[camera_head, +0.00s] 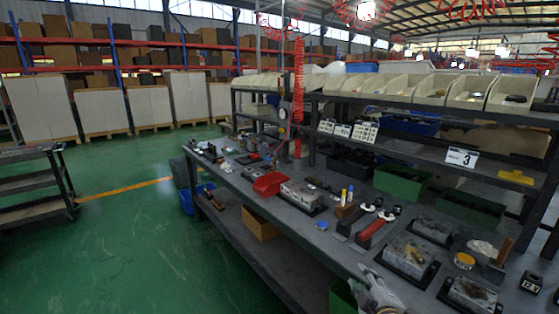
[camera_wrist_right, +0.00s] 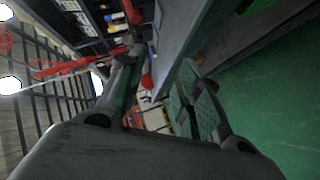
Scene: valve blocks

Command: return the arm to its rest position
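My right gripper (camera_head: 374,284) shows at the bottom of the head view, at the front edge of the grey workbench (camera_head: 265,205). In the right wrist view the gripper (camera_wrist_right: 161,62) has its two fingers spread, with nothing between them. The bench edge and green floor lie beyond the fingers, and the picture is turned on its side. My left gripper is not in view. Metal valve blocks stand on the bench: one (camera_head: 302,194) near the middle, one (camera_head: 408,256) at the right and one (camera_head: 470,293) at the near right.
A grey cart (camera_head: 38,185) is at the left. The green floor (camera_head: 150,240) between is clear.

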